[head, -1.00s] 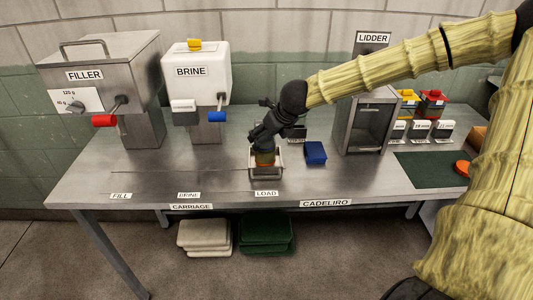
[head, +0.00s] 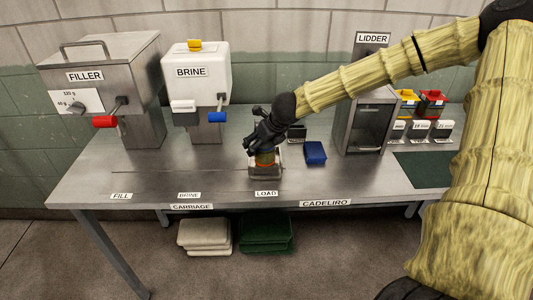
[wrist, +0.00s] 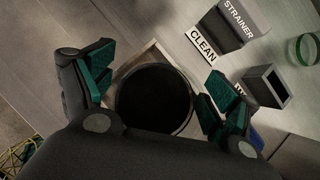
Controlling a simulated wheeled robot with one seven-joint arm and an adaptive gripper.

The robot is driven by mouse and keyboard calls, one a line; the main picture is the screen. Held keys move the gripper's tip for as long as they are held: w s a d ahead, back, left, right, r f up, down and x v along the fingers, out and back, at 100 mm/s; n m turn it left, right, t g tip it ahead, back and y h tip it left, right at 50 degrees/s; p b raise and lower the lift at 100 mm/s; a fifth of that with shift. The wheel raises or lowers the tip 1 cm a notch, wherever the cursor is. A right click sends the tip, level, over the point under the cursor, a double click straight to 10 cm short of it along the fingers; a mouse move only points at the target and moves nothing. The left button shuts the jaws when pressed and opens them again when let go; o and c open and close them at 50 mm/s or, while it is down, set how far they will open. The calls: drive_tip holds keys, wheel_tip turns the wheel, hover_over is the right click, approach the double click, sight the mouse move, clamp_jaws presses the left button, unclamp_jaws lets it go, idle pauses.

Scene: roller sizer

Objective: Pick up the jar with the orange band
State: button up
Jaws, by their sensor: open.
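The jar with the orange band (head: 264,160) stands upright in a small metal holder (head: 266,178) at the LOAD mark, near the table's front edge. In the wrist view the jar (wrist: 153,100) shows as a dark round mouth within the square holder rim (wrist: 186,132). My gripper (head: 256,148) is at the top of the jar and partly covers it in the head view. In the wrist view my gripper (wrist: 158,90) is open, with one green-padded finger on each side of the jar. Gaps show beside the jar, so I see no grip on it.
A blue block (head: 315,153) lies right of the holder. The filler (head: 100,85), brine dispenser (head: 198,80) and lidder (head: 367,120) stand behind. The strainer box (wrist: 238,25) and another small open box (wrist: 266,86) are near the gripper. The table's front left is clear.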

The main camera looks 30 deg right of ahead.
drive_tip(key=c, duration=1.4)
drive_tip(key=shift+o, duration=0.2)
drive_tip(key=shift+r, duration=0.15)
